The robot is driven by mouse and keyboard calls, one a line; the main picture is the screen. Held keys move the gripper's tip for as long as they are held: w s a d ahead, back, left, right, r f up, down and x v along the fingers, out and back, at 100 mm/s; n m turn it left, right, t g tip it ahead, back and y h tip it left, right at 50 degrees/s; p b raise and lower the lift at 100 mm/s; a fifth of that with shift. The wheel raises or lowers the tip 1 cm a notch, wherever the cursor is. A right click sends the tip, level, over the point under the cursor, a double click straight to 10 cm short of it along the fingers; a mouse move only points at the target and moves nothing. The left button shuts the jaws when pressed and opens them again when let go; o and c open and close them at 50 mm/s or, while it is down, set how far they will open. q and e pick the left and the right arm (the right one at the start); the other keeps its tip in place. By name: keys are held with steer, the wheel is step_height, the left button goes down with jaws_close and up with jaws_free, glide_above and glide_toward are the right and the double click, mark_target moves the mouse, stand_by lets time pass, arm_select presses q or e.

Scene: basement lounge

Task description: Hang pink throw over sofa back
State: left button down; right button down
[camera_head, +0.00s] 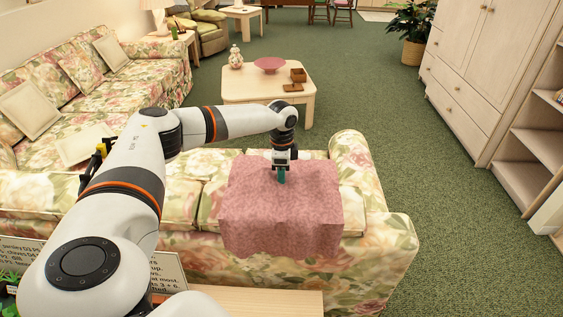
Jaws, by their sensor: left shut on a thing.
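The pink throw (262,212) lies over the back of the near floral sofa (377,243), toward its right end. Its near part hangs down the side of the back facing me. Its far part reaches over the seat side. My left gripper (281,180) points down and is shut on the pink throw near its far middle. The gripper hides a small part of the cloth there. My right gripper is not in view.
A low table (245,90) with a pink bowl (269,65), a jar and small boxes stands beyond the sofa. Another floral sofa (150,70) is at the left. A pale wooden edge (270,303) is close in front of me. Green carpet is clear at right.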

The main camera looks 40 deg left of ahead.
mark_target(282, 188)
arm_select(q)
steer(key=shift+f+b, duration=1.25)
steer(key=shift+f, duration=2.1)
steer(key=c, duration=1.1)
jaws_free()
steer(key=shift+o, duration=0.2)
step_height(282, 188, up, 12)
steer(key=shift+r+b, duration=0.1)
steer(key=shift+b, duration=0.9)
